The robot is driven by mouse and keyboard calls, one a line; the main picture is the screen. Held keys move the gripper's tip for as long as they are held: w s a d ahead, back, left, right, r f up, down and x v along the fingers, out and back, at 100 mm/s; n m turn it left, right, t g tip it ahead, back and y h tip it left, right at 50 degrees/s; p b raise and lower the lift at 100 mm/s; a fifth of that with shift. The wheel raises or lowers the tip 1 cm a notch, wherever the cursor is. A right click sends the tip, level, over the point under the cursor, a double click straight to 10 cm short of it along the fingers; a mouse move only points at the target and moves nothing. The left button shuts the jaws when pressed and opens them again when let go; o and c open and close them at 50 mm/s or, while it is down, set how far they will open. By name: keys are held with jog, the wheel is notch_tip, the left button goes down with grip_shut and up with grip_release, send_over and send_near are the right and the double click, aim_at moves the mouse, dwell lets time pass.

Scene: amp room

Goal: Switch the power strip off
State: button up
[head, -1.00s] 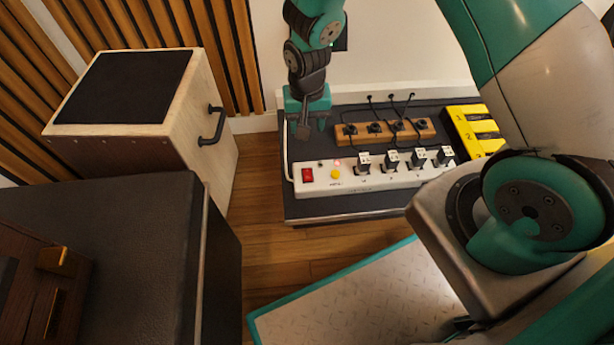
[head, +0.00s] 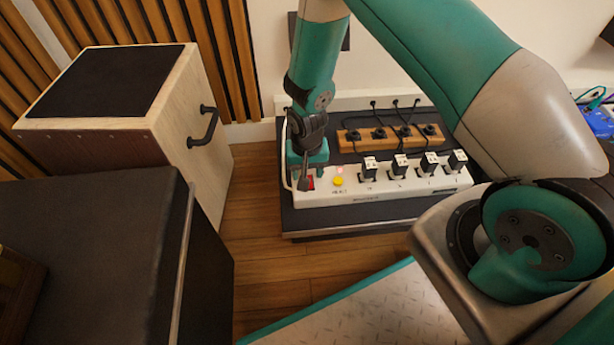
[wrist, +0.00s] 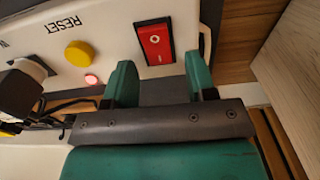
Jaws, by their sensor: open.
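The white power strip (head: 385,189) lies on a low dark platform, with several plugs along it. Its red rocker switch (wrist: 155,43) shows in the wrist view, with a line and a circle on it. In the head view the red switch (head: 310,183) is partly hidden by my gripper. My gripper (head: 305,178) is over the strip's left end. In the wrist view my gripper (wrist: 160,72) is open and empty, its two green fingers near the switch's edge. I cannot tell whether they touch the strip. A yellow RESET button (wrist: 79,54) and a lit red lamp (wrist: 91,80) are beside the switch.
A wooden strip with dark plugs (head: 365,134) and cables lies behind the power strip. A wooden box (head: 185,120) with a black handle stands left, a dark case (head: 90,240) in front of it. A blue device (head: 597,121) is at far right. Wooden floor (head: 262,250) is clear between.

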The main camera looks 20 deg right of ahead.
jog(key=shift+f, duration=0.35)
jog(key=c, duration=0.9)
jog(key=shift+s+r+t+p, duration=0.25)
jog(key=shift+t+p, duration=0.35)
jog(key=shift+p, duration=0.1)
jog(key=shift+s+t+h+p, duration=0.1)
jog(key=shift+t+h+p, duration=0.2)
jog(key=shift+t+h, duration=0.35)
jog(key=o, duration=0.9)
